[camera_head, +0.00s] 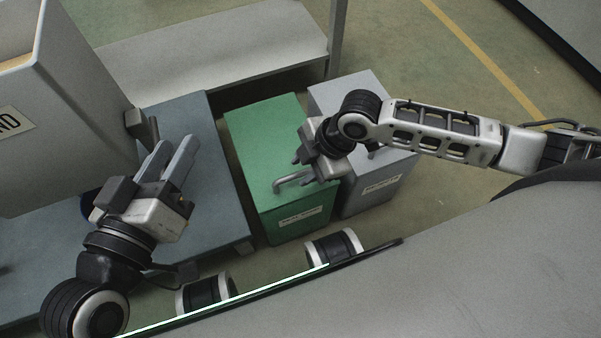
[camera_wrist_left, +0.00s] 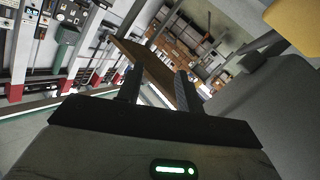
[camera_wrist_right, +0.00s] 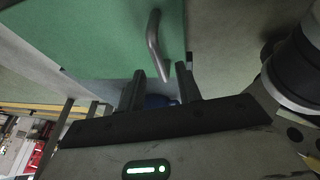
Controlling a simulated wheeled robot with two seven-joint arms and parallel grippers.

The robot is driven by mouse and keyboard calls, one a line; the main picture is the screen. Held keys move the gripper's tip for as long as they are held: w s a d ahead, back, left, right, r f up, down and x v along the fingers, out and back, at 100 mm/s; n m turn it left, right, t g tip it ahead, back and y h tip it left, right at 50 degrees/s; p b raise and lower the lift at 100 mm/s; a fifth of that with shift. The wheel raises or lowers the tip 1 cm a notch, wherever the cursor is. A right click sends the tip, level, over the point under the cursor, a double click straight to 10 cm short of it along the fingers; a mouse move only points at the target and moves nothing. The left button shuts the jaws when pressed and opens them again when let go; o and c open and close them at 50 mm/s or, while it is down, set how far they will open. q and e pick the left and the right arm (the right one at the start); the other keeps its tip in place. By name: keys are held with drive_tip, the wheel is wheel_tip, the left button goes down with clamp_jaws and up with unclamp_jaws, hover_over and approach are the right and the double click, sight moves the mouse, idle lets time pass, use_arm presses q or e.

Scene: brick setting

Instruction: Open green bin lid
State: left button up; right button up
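The green bin (camera_head: 265,140) stands on the floor, its flat green lid closed. A grey bar handle (camera_head: 292,181) is on the lid near the label side. The lid (camera_wrist_right: 100,35) and handle (camera_wrist_right: 154,40) also show in the right wrist view. My right gripper (camera_head: 299,158) is over the lid's right side, close to the handle. In the right wrist view its two fingers (camera_wrist_right: 161,69) are apart, with the handle's lower end near the gap between their tips; contact cannot be told. My left gripper (camera_head: 177,142) is raised at the left, its fingers apart and empty.
A grey bin (camera_head: 378,178) stands right beside the green bin, under my right forearm. A blue-grey platform (camera_head: 215,170) lies to the left. A large grey container (camera_head: 60,110) is at far left, and a shelf (camera_head: 215,50) stands behind.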

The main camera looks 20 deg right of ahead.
drive_tip(key=shift+x, duration=1)
drive_tip(key=shift+r, duration=0.1)
clamp_jaws()
